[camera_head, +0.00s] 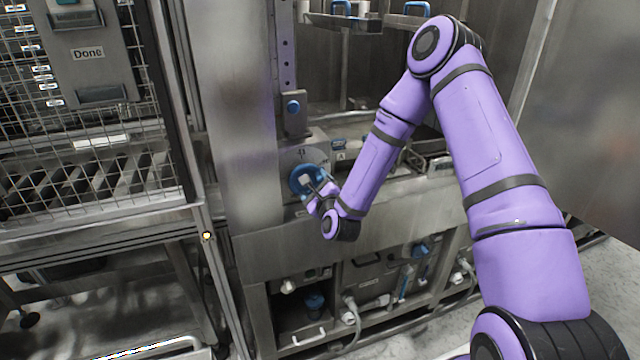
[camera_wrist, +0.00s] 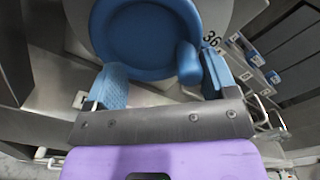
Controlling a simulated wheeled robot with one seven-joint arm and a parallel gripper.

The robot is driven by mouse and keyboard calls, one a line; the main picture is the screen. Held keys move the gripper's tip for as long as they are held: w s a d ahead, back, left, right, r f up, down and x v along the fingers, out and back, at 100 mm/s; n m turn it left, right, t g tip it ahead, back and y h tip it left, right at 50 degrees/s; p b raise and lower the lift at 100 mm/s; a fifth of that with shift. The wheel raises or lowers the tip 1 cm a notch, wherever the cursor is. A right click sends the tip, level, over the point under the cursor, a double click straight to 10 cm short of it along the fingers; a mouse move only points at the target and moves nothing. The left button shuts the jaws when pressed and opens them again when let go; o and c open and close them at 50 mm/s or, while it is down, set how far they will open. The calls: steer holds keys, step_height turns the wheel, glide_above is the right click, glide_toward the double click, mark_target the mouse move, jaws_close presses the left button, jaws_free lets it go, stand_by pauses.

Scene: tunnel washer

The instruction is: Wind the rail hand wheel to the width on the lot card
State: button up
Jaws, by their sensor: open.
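The rail hand wheel is a blue round wheel (camera_head: 303,180) with a pale dial behind it, on the front of the steel machine. In the wrist view the blue wheel (camera_wrist: 145,38) fills the top middle, with a blue knob handle (camera_wrist: 189,62) at its lower right. A dial mark reading 36 shows right of the wheel. My gripper (camera_head: 318,190) is at the wheel's lower right. In the wrist view its blue fingers (camera_wrist: 162,80) are spread apart, with the knob between them, nearer the right finger. Whether a finger touches the knob I cannot tell. I cannot make out the lot card.
A steel column (camera_head: 243,130) stands left of the wheel. A wire rack (camera_head: 85,130) with a "Done" plate (camera_head: 89,54) is at the far left. A bracket with a blue knob (camera_head: 293,107) is above the wheel. Pipes and valves (camera_head: 315,300) sit below.

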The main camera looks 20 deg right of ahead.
steer(key=shift+o, duration=0.2)
steer(key=shift+s+a, duration=0.35)
steer(key=shift+s, duration=0.3)
steer(key=shift+s+d, duration=0.1)
steer(key=shift+s, duration=0.65)
steer(key=shift+c, duration=0.4)
steer(key=shift+s+d, duration=0.1)
steer(key=shift+s, duration=0.65)
steer(key=c, duration=0.3)
steer(key=shift+s+d+r, duration=0.1)
steer(key=shift+s+d, duration=0.05)
steer(key=shift+s, duration=0.35)
steer(key=shift+s+d+r, duration=0.1)
steer(key=shift+s, duration=0.4)
steer(key=shift+c, duration=0.2)
